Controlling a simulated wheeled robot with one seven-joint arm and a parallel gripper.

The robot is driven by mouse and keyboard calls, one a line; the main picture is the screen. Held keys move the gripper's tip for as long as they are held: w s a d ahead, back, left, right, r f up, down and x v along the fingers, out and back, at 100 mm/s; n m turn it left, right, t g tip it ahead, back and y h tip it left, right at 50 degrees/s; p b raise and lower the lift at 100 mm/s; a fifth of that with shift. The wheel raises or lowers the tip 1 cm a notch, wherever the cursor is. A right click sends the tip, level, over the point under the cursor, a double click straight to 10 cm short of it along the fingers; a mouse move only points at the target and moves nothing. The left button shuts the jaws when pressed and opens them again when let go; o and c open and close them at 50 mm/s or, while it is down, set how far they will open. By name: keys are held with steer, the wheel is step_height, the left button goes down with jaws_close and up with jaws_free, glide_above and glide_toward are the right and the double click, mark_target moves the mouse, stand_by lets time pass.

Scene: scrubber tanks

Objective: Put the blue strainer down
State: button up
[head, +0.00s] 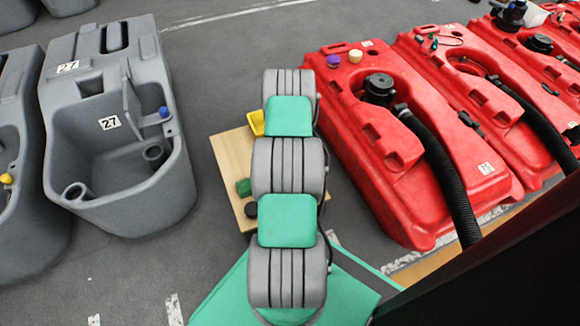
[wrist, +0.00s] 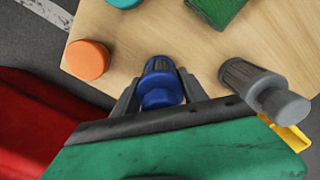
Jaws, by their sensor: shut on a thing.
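The blue strainer (wrist: 162,92) shows in the wrist view, with a darker ribbed end pointing away from the gripper body. My gripper (wrist: 160,88) is shut on it, one grey finger on each side. The strainer is over the wooden board (wrist: 165,35); I cannot tell whether it touches the board.
On the board are a grey strainer-like piece (wrist: 262,88), an orange cap (wrist: 87,60), a green block (head: 243,187), a black round piece (head: 251,209) and a yellow tray (head: 256,122).

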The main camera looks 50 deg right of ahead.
steer(key=shift+f, duration=0.2)
steer(key=o, duration=1.6)
steer(key=shift+r, duration=0.1)
steer(key=shift+c, duration=0.2)
step_height(320, 180, up, 12)
steer(key=p, duration=0.5)
steer(key=shift+r+p, duration=0.2)
steer(key=shift+p, duration=0.1)
steer(key=w+a+r+n+t, duration=0.1)
steer(key=w+a+r+n, duration=0.3)
steer(key=a+r, duration=0.65)
steer(key=w+a+r+n, duration=0.3)
steer(key=w+a+r, duration=0.2)
steer(key=a+r, duration=0.55)
steer(key=s+a+r+n, duration=0.2)
steer(key=s+a, duration=0.2)
steer(key=a, duration=0.3)
steer(key=s+a+r+n, duration=0.3)
steer(key=s+a, duration=0.1)
steer(key=a, duration=0.3)
steer(key=s+a+r+n+t, duration=0.1)
steer(key=s+a+r+n, duration=0.1)
steer(key=s+a, duration=0.2)
steer(key=a, duration=0.2)
steer(key=shift+s+a+r+n, duration=0.15)
steer(key=shift+a+n, duration=0.15)
steer(key=shift+a, duration=0.1)
